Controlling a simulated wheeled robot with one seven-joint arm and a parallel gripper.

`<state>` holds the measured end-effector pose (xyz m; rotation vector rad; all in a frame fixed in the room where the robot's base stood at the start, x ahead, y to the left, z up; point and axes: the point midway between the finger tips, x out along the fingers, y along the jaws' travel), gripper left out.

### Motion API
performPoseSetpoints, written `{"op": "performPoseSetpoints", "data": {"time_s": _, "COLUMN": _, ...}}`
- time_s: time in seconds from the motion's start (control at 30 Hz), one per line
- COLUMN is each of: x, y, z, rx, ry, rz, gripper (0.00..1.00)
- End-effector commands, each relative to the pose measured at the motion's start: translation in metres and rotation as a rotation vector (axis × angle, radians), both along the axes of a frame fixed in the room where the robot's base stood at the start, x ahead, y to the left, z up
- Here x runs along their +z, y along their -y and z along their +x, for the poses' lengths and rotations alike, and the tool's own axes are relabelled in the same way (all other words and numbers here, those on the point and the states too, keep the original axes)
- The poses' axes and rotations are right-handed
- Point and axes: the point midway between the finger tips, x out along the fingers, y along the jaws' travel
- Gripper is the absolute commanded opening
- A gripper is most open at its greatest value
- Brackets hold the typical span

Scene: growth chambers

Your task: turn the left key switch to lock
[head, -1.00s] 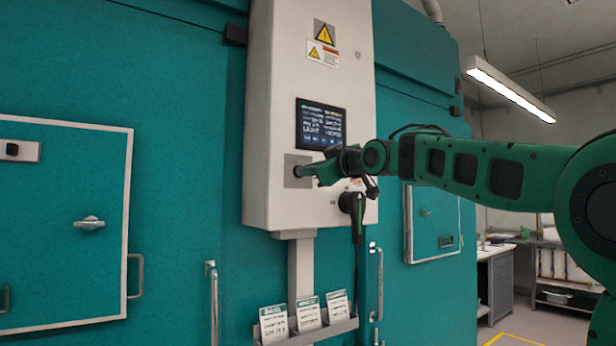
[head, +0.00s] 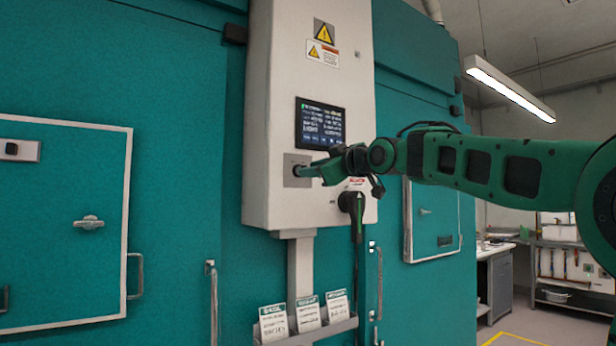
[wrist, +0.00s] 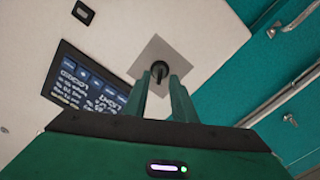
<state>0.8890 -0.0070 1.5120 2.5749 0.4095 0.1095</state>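My gripper (head: 307,171) is right at the switch, coming from the right. The key's marks are not readable.
A lit display (head: 321,124) is above the gripper. A black handle (head: 353,205) hangs at the cabinet's lower right, close below my wrist. A rack of cards (head: 308,313) is below. Teal chamber doors with handles (head: 89,222) flank the cabinet.

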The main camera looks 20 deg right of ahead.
Motion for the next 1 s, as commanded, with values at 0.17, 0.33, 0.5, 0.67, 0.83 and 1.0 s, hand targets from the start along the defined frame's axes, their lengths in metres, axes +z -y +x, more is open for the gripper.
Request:
{"op": "performPoseSetpoints", "data": {"time_s": 0.17, "x": 0.000, "y": 0.012, "z": -0.033, "rx": -0.003, "ry": 0.001, "rz": 0.000, "gripper": 0.24}}
{"op": "performPoseSetpoints", "data": {"time_s": 0.33, "x": 0.000, "y": 0.021, "z": -0.061, "rx": -0.003, "ry": 0.001, "rz": 0.000, "gripper": 0.24}}
{"op": "performPoseSetpoints", "data": {"time_s": 0.5, "x": -0.001, "y": 0.026, "z": -0.078, "rx": -0.002, "ry": -0.002, "rz": -0.001, "gripper": 0.24}}
{"op": "performPoseSetpoints", "data": {"time_s": 0.67, "x": -0.002, "y": 0.029, "z": -0.083, "rx": -0.002, "ry": -0.004, "rz": 0.000, "gripper": 0.24}}
{"op": "performPoseSetpoints", "data": {"time_s": 0.83, "x": -0.002, "y": 0.028, "z": -0.083, "rx": -0.002, "ry": -0.003, "rz": 0.000, "gripper": 0.24}}
{"op": "performPoseSetpoints", "data": {"time_s": 1.0, "x": -0.002, "y": 0.028, "z": -0.083, "rx": -0.002, "ry": -0.003, "rz": 0.000, "gripper": 0.24}}
